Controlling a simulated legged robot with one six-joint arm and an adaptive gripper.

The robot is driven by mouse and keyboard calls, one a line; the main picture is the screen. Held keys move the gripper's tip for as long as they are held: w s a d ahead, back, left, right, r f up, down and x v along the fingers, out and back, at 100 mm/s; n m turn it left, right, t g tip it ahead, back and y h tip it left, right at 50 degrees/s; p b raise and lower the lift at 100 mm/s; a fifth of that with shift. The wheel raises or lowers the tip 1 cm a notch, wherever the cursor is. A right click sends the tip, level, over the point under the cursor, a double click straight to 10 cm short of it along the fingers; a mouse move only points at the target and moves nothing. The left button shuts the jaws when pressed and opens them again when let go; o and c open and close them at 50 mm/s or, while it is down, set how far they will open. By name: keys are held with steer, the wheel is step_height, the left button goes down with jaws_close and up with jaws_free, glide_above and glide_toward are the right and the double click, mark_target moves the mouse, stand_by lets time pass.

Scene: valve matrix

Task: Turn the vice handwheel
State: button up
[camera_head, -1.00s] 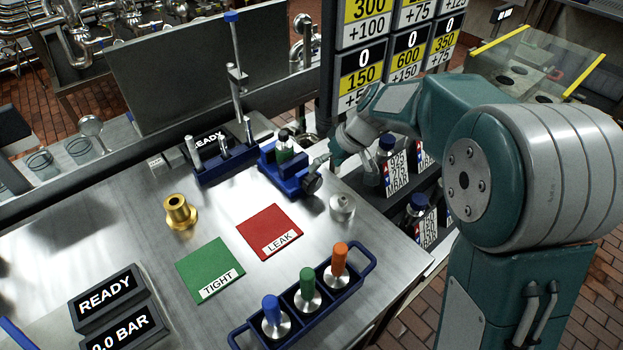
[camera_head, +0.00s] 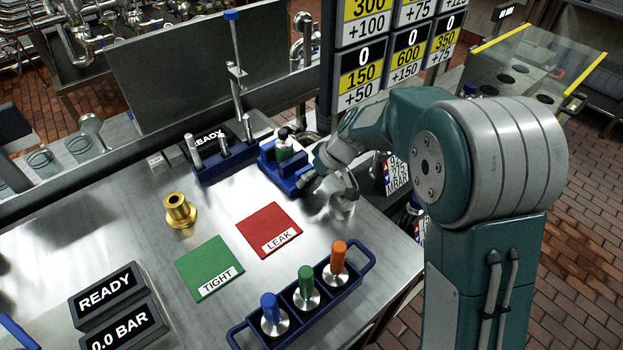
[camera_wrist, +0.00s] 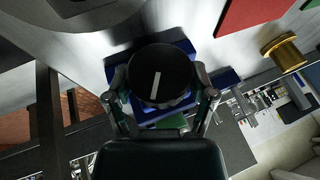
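The blue vice (camera_head: 284,172) stands near the table's far right edge, with a green-bodied, dark-topped valve (camera_head: 284,145) in it. Its handwheel is a round black knob with a white line, seen face-on in the wrist view (camera_wrist: 160,77). The line is nearly upright, tilted slightly. My gripper (camera_wrist: 162,82) has one finger on each side of the handwheel, spread wide. Whether the fingertips touch its rim I cannot tell. In the head view my gripper (camera_head: 318,178) is at the vice's right end and mostly covers the handwheel.
A metal part (camera_head: 343,204) stands close below my wrist. The red LEAK pad (camera_head: 268,228), green TIGHT pad (camera_head: 208,266), brass fitting (camera_head: 179,210) and blue tool tray (camera_head: 256,331) are nearby. A rack with posts (camera_head: 222,164) is left of the vice.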

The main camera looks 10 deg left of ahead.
steer(key=shift+w+d+f+g+y, duration=0.1)
steer(key=shift+f+g+y, duration=0.05)
steer(key=shift+g+y, duration=0.65)
steer(key=shift+m+g+y, duration=0.5)
steer(key=shift+g+y, duration=0.4)
steer(key=shift+y, duration=0.1)
steer(key=o, duration=1.1)
steer(key=shift+c, duration=0.2)
